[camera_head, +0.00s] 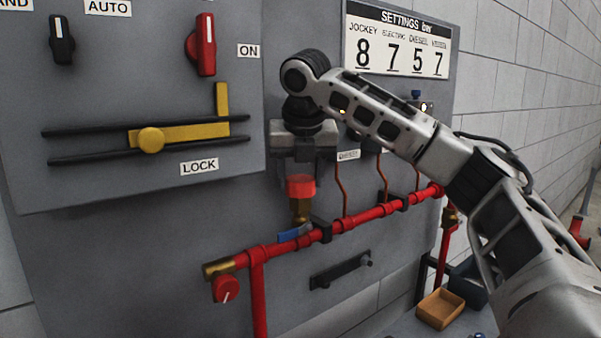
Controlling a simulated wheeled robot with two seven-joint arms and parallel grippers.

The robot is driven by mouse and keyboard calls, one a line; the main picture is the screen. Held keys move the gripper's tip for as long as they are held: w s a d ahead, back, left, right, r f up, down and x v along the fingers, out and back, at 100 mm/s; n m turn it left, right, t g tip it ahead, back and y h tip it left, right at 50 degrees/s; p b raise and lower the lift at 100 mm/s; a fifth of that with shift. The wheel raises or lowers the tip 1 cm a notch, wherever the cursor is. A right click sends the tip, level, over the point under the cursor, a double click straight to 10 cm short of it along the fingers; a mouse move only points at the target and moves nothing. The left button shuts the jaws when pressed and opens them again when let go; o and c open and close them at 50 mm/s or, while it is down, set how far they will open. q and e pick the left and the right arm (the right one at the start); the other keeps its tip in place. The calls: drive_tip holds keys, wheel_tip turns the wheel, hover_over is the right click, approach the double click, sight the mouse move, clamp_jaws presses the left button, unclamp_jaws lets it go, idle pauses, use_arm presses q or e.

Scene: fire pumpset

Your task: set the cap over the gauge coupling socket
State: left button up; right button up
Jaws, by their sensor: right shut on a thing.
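My right gripper (301,172) points down in front of the grey panel, shut on a red cap (300,188). The gripper's fingers hide part of the cap's top. The cap is upright, directly above a brass coupling socket (301,210) on the red pipe. The cap's lower edge meets the top of the brass in the picture; I cannot tell whether it is seated or just above. My left gripper is not in view.
A blue valve lever (294,233) and black pipe clamp (321,229) sit just below the socket. Thin copper tubes (341,190) rise to the right. An orange-brown tray (440,308) stands lower right.

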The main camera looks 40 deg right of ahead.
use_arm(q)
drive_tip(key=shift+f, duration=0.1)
use_arm(e)
drive_tip(key=shift+f, duration=1.35)
idle(0.5)
drive_tip(key=o, duration=1.2)
drive_tip(key=shift+c, duration=0.2)
use_arm(q)
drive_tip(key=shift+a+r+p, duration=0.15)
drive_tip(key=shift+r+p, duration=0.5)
drive_tip(key=shift+p, duration=0.25)
use_arm(e)
drive_tip(key=v, duration=1.6)
drive_tip(key=shift+s+f, duration=0.1)
